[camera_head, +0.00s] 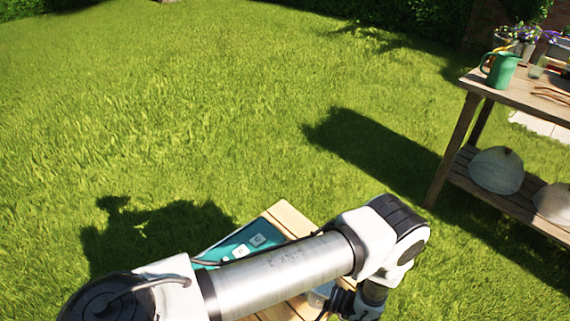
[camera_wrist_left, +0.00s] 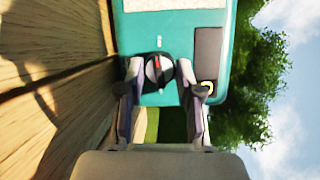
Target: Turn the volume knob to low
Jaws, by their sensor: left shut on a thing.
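A teal device (camera_wrist_left: 182,32) fills the top middle of the left wrist view. Its round dark knob (camera_wrist_left: 158,69) has a red pointer mark and a light face. My left gripper (camera_wrist_left: 162,88) has its two fingers on either side of the knob and is shut on it. Small white marks show above and below the knob on the teal face. In the head view, part of the teal device (camera_head: 226,244) with white labels shows behind my left arm. That arm hides the rest of the device and the knob there. My right gripper is in neither view.
The device stands on a small wooden table (camera_head: 286,217), mostly hidden by my arm. A dark panel (camera_wrist_left: 208,50) sits beside the knob. At the right, a wooden garden table (camera_head: 512,93) holds a green jug (camera_head: 502,71) and flowers. Open lawn lies between.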

